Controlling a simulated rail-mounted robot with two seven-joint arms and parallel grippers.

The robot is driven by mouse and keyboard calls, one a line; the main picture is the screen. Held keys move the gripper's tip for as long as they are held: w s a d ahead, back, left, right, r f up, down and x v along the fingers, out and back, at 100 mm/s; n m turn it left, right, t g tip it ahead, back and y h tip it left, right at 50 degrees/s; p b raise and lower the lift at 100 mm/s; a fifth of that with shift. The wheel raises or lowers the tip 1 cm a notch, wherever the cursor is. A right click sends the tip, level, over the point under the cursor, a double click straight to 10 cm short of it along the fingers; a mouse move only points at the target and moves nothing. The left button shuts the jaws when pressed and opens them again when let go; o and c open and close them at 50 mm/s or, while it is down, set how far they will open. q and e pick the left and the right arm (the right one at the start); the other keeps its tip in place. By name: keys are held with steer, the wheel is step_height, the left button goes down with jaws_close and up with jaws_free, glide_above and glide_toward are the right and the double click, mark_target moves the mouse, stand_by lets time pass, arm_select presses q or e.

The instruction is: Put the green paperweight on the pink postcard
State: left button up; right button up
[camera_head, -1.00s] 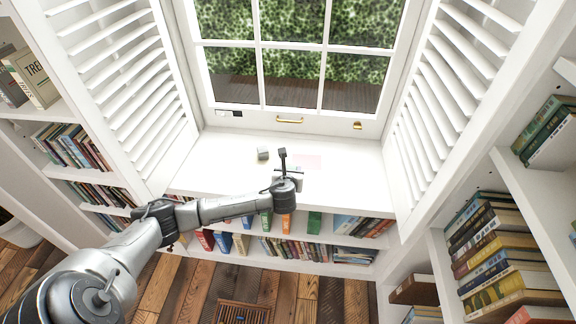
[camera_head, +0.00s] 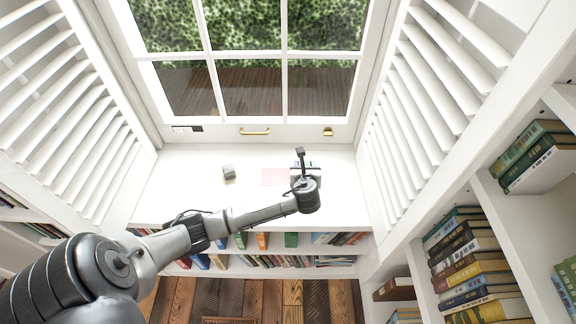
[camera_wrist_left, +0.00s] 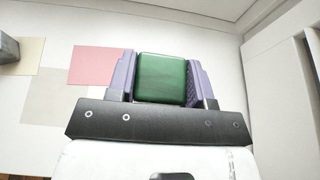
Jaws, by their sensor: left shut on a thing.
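The green paperweight (camera_wrist_left: 162,78) is a rounded block between the purple finger pads of my left gripper (camera_wrist_left: 162,75), which is shut on it. In the head view my left gripper (camera_head: 303,168) is over the white sill, just right of the pink postcard (camera_head: 275,177); the paperweight is hidden there. In the wrist view the postcard (camera_wrist_left: 95,65) lies flat, left of the paperweight, its right edge partly behind a finger. I cannot tell how high the paperweight is above the sill. My right gripper is not in view.
A small grey block (camera_head: 229,172) stands on the sill left of the postcard. Pale cards (camera_wrist_left: 60,95) lie near it in the wrist view. The window is behind, slatted shutters (camera_head: 425,90) flank the sill, and bookshelves lie below and at the right.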

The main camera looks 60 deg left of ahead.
mark_target(277, 176)
arm_select(q)
steer(key=s+a+f, duration=0.1)
steer(key=a, duration=0.1)
steer(key=s+a+f+b, duration=0.1)
steer(key=a+f, duration=0.1)
steer(key=s+a+f+b, duration=0.1)
steer(key=a, duration=0.1)
steer(key=shift+a+f, duration=0.25)
steer(key=a, duration=0.1)
steer(key=a+f+b, duration=0.1)
steer(key=a, duration=0.1)
steer(key=shift+s+a+f+b, duration=0.3)
steer(key=shift+s+a+f, duration=0.05)
steer(key=shift+a+f, duration=0.05)
steer(key=shift+s+a+f, duration=0.2)
steer(key=shift+a+f, duration=0.05)
steer(key=shift+a, duration=0.15)
steer(key=shift+f+b, duration=1.2)
steer(key=shift+f, duration=0.9)
steer(key=shift+r, duration=0.1)
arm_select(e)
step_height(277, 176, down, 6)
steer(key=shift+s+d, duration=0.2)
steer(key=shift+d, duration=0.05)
arm_select(q)
steer(key=o, duration=1)
steer(key=shift+f, duration=0.2)
steer(key=shift+o, duration=0.2)
